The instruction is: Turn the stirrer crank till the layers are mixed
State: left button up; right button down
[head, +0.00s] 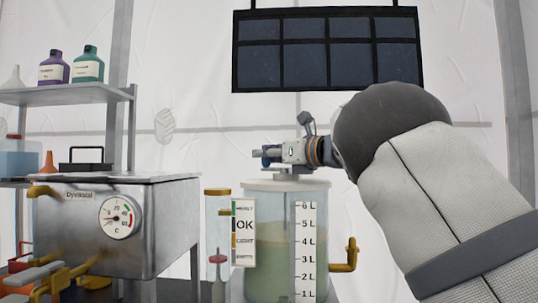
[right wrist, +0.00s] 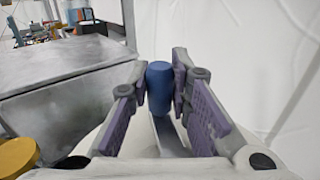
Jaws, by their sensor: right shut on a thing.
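The clear mixing vessel (head: 273,215) stands upright with a pale lid and a litre scale (head: 307,250) on its front. The stirrer crank's blue handle (right wrist: 160,85) stands between the fingers of my right gripper (right wrist: 160,92) in the right wrist view. My right gripper (head: 272,154) is just above the lid in the head view, its arm coming from the right. It is shut on the handle. The rest of the crank is mostly hidden by the gripper. My left gripper is not in view.
A metal tank with a dial gauge (head: 118,214) stands left of the vessel. Shelves with bottles (head: 88,64) are at the left.

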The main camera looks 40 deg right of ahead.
jog(key=n+y, duration=0.2)
jog(key=y, duration=0.1)
jog(key=shift+s+a+g, duration=0.15)
jog(key=shift+a+g, duration=0.15)
jog(key=shift+g, duration=0.1)
jog(key=n+y, duration=0.1)
jog(key=g+y, duration=0.1)
jog(key=shift+s+a+f+n+y, duration=0.2)
jog(key=shift+a+n+y, duration=0.1)
jog(key=shift+a+n, duration=0.1)
jog(key=shift+s+a+n+g+y+b, duration=0.2)
jog(key=shift+n+g+y+b, duration=0.45)
jog(key=shift+y, duration=0.25)
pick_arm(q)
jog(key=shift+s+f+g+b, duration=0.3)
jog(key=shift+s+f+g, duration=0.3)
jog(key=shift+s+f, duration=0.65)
pick_arm(e)
jog(key=shift+s+a+r+n+g+y, duration=0.1)
jog(key=shift+s+a+n+g+y, duration=0.1)
jog(key=shift+n+g+y, duration=0.3)
jog(key=shift+s+a+n+g+y, duration=0.1)
jog(key=shift+s+n+g+y, duration=0.05)
jog(key=shift+n+g+y, duration=0.3)
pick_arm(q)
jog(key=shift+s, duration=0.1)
pick_arm(e)
jog(key=shift+s+r, duration=0.1)
